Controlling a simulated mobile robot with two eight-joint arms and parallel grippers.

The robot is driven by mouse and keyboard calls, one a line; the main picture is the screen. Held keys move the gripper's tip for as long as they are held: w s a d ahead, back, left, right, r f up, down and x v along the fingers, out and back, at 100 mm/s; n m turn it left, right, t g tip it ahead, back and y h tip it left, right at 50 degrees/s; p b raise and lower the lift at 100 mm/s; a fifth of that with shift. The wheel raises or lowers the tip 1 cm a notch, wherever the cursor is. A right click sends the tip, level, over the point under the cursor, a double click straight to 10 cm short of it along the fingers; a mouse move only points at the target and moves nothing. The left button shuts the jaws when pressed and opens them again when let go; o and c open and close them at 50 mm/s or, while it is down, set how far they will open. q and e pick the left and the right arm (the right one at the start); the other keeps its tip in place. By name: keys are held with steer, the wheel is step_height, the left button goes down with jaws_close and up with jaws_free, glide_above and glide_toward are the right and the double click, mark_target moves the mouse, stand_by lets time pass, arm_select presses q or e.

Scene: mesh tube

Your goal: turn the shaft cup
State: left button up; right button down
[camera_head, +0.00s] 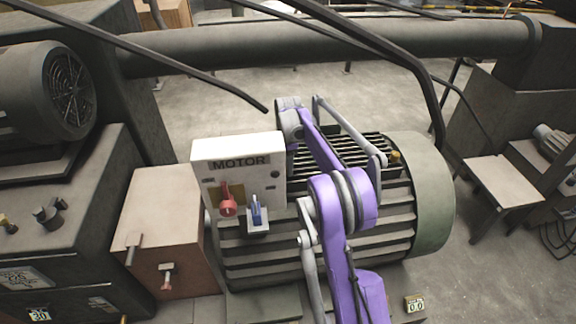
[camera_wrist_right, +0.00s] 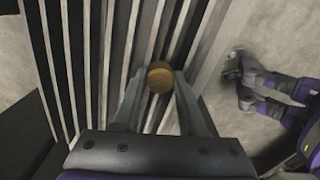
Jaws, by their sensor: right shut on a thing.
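The shaft cup is a small round brass-coloured piece (camera_head: 396,157) at the upper right of the finned motor (camera_head: 400,215). In the right wrist view the cup (camera_wrist_right: 160,77) shows between the tips of my right gripper (camera_wrist_right: 160,82). My purple right arm reaches over the motor in the head view, and the right gripper (camera_head: 384,159) comes down at the cup. Its two grey fingers are shut on the cup, one on each side. The cup's lower part is hidden from the wrist view. My left gripper is not seen in the head view.
Dark cables (camera_head: 425,75) cross above the motor. A thick pipe (camera_head: 330,42) runs behind. Open floor (camera_head: 500,235) lies to the right.

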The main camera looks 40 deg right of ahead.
steer(key=m, duration=0.4)
steer(key=shift+m, duration=0.3)
steer(key=m, duration=0.3)
steer(key=shift+m, duration=0.3)
steer(key=m, duration=0.4)
steer(key=shift+m, duration=0.3)
steer(key=m, duration=0.3)
steer(key=shift+m, duration=0.3)
steer(key=m, duration=0.8)
steer(key=shift+b, duration=0.3)
steer(key=m, duration=0.4)
steer(key=shift+m, duration=0.3)
steer(key=m, duration=0.3)
steer(key=shift+m, duration=0.4)
steer(key=m, duration=0.9)
steer(key=shift+m, duration=0.4)
steer(key=m, duration=1)
